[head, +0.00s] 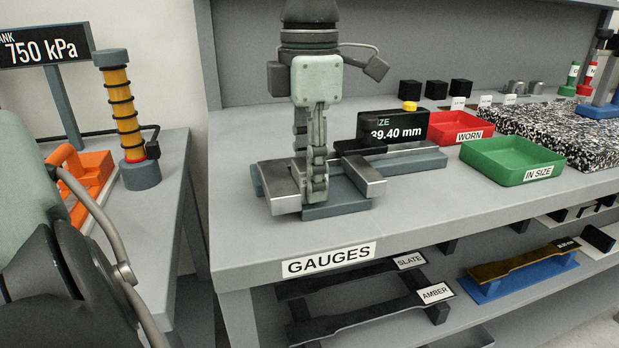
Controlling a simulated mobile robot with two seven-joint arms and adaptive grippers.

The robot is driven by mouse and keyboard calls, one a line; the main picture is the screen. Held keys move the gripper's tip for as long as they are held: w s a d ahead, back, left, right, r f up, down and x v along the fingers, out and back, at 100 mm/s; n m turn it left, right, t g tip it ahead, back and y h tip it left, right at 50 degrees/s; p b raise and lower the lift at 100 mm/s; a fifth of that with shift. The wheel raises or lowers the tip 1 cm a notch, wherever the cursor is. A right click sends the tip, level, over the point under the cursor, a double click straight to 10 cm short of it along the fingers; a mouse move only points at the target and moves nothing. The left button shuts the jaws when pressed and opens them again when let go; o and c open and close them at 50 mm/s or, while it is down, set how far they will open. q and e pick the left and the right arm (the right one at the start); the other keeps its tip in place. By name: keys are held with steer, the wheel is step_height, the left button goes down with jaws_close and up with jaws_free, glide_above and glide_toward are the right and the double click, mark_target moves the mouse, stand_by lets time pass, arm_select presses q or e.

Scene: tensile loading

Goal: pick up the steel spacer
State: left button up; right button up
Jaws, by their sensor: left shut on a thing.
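My left gripper (314,188) points down over the measuring gauge (420,161) at the left of the bench. It is shut with its fingertips low between the gauge's two steel jaws, the left jaw (284,203) and the right jaw (364,180). The steel spacer cannot be made out clearly; what the fingers grip is hidden by them. The gauge display (376,128) reads 39.40 mm. My right gripper is not in view.
A red WORN tray (461,139) and a green IN SIZE tray (524,176) stand to the right, near a speckled mat (560,125). An orange device (88,180) stands on the left table. Bare bench lies in front.

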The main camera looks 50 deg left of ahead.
arm_select(q)
jaws_close()
steer(key=shift+r, duration=0.1)
step_height(320, 180, up, 10)
stand_by(0.5)
